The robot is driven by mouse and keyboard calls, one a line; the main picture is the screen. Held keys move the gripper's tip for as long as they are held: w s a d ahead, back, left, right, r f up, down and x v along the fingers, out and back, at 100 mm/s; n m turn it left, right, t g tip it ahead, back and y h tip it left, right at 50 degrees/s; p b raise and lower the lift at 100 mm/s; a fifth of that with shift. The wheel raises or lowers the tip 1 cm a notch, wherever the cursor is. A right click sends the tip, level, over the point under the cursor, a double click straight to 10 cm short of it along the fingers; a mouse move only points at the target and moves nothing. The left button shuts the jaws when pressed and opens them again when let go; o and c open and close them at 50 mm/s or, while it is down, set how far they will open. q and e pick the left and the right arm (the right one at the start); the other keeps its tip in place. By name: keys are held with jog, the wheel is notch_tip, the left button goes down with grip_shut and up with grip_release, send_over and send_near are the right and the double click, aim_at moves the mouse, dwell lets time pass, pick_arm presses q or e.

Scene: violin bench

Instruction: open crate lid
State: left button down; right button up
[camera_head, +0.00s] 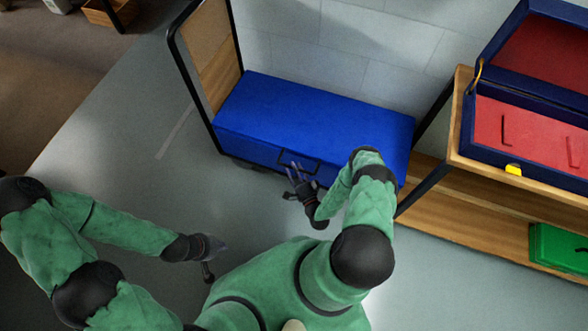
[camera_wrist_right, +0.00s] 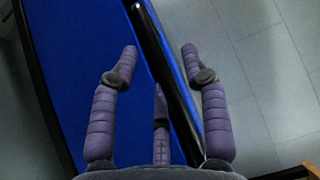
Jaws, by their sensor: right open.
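A blue crate (camera_head: 245,148) stands between black-framed wooden shelving, its flat blue lid (camera_head: 315,108) closed. A black handle (camera_head: 285,153) is on its front face. My right gripper (camera_head: 294,172) is at the front of the crate by the handle, with fingers spread and empty. In the right wrist view my right gripper's fingers (camera_wrist_right: 158,60) stand apart on both sides of a dark bar (camera_wrist_right: 168,75), with the blue crate (camera_wrist_right: 75,70) to the left. Contact with the bar cannot be told. My left gripper (camera_head: 212,258) hangs over the floor at lower left, away from the crate; its fingers are unclear.
An open dark blue case (camera_head: 463,130) with red lining sits on the wooden shelf (camera_head: 458,85) at right. A green box (camera_head: 555,248) lies on the lower shelf. A wooden box (camera_head: 105,12) is at upper left. The floor left of the crate is clear.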

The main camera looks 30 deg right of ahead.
jog(key=shift+w, duration=0.3)
grip_shut()
jog(key=shift+r, duration=0.15)
jog(key=w+d+r+m+g+p, duration=0.1)
jog(key=w+d+r+g+p, duration=0.15)
jog(key=r+p, duration=0.5)
jog(key=w+d+r+m+g+p, duration=0.1)
jog(key=w+d+r+m+p, duration=0.3)
jog(key=r, duration=0.6)
jog(key=d+r+n+g+p, duration=0.1)
jog(key=r+p, duration=0.7)
jog(key=r, duration=0.1)
jog(key=w+d+r+m+g+y+p, duration=0.1)
jog(key=w+d+r, duration=1.2)
jog(key=d, duration=0.2)
jog(key=shift+d+r+y, duration=0.2)
jog(key=shift+r+y, duration=0.05)
jog(key=shift+y, duration=0.15)
